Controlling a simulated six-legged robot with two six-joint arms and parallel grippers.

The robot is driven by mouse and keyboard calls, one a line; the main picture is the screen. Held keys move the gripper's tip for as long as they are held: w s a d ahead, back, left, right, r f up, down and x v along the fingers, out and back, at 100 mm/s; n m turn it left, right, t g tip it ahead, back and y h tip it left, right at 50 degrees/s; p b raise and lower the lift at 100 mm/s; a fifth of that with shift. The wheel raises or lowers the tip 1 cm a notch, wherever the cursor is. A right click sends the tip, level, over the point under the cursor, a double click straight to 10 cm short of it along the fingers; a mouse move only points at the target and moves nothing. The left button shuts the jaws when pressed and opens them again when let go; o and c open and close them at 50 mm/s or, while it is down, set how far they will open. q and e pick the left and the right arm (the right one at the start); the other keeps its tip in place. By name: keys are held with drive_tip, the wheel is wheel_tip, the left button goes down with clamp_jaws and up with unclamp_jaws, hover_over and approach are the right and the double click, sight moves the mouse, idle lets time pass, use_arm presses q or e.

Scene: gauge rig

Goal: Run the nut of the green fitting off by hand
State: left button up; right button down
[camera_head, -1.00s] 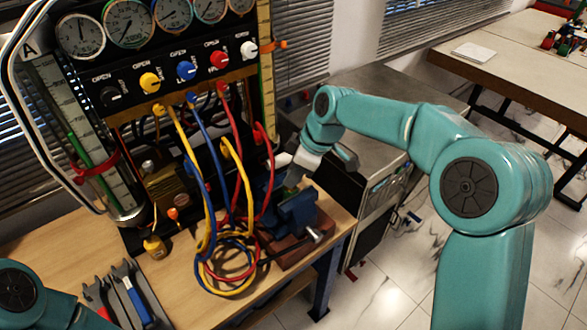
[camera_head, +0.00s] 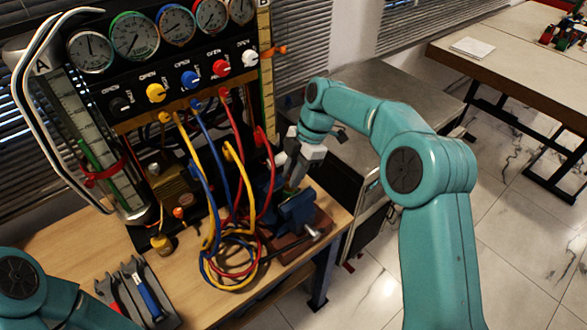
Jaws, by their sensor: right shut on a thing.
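The green fitting (camera_head: 291,188) is a small green patch just above the blue vise (camera_head: 297,208), mostly hidden by my gripper. My right gripper (camera_head: 292,181) points down over the vise and is shut on the fitting's upper part; the nut itself is too small and covered to make out. My left arm shows at the lower left corner, but its gripper is out of the picture.
Yellow, blue and red hoses (camera_head: 232,255) hang from the gauge panel (camera_head: 185,85) and coil left of the vise. Wrenches (camera_head: 140,290) lie in a tray at the front left. A grey cabinet (camera_head: 385,105) stands behind my right arm.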

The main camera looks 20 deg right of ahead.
drive_tip(key=shift+n, duration=0.3)
idle(0.4)
drive_tip(key=c, duration=1)
unclamp_jaws()
drive_tip(key=shift+o, duration=0.2)
drive_tip(key=shift+r, duration=0.1)
drive_tip(key=shift+w+d+r, duration=0.1)
drive_tip(key=shift+d+r, duration=0.05)
drive_tip(key=shift+r, duration=0.1)
drive_tip(key=p+v, duration=0.5)
drive_tip(key=v, duration=1)
drive_tip(key=shift+w+r, duration=0.15)
drive_tip(key=shift+r, duration=0.1)
